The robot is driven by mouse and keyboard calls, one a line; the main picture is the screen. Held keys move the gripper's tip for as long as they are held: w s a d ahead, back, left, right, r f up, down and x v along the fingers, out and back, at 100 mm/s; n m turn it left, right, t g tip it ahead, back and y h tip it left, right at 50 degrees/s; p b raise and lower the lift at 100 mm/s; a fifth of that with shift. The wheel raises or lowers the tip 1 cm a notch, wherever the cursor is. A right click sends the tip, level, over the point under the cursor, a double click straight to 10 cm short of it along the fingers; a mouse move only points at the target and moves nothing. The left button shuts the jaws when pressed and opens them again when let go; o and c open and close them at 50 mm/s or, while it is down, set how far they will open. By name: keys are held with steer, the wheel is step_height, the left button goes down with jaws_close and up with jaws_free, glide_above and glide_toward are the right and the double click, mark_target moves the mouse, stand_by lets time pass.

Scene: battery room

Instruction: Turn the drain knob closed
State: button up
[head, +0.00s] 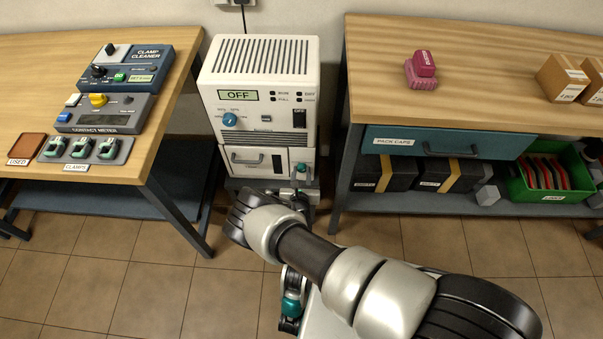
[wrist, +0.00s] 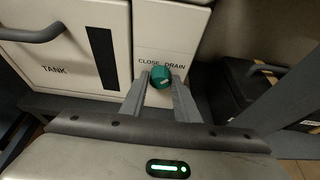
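The drain knob is a small teal-green round knob (wrist: 160,77) on the white panel marked "CLOSE" and "DRAIN" in the wrist view. A pale mark shows on its face. In the head view the teal knob (head: 301,169) sits low on the right of the white machine's front. My gripper (wrist: 161,84) is in front of it, with one finger on each side of the knob. The fingers look parted, with narrow gaps beside the knob; firm contact does not show. In the head view my wrist and arm hide most of the gripper.
The white machine (head: 261,85) stands between two wooden benches, its display reading "OFF". A tank drawer (wrist: 60,60) with a bar handle is left of the knob. The right bench's leg (head: 342,150) and black boxes (head: 385,174) are close on the right.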

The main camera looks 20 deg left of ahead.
steer(key=c, duration=0.5)
steer(key=shift+c, duration=0.2)
steer(key=shift+b, duration=0.3)
steer(key=n+b, duration=0.1)
steer(key=b, duration=0.1)
steer(key=n+h+b, duration=0.1)
steer(key=n+b, duration=0.1)
steer(key=b, duration=0.1)
steer(key=shift+a+f+t+h+b, duration=0.25)
steer(key=shift+f+t+h+b, duration=0.05)
steer(key=shift+f+t+h, duration=0.1)
steer(key=n+t+h+b, duration=0.1)
steer(key=n+h+b, duration=0.1)
steer(key=b, duration=0.3)
steer(key=shift+s+a+n, duration=0.1)
steer(key=shift+n, duration=0.5)
steer(key=n+t+h+b, duration=0.1)
steer(key=n, duration=0.1)
steer(key=shift+n, duration=0.4)
steer(key=n+t, duration=0.1)
steer(key=n, duration=0.1)
steer(key=n+t+h, duration=0.1)
steer(key=n, duration=0.1)
steer(key=shift+a+f+n, duration=0.1)
steer(key=shift+n, duration=0.2)
steer(key=o, duration=1.1)
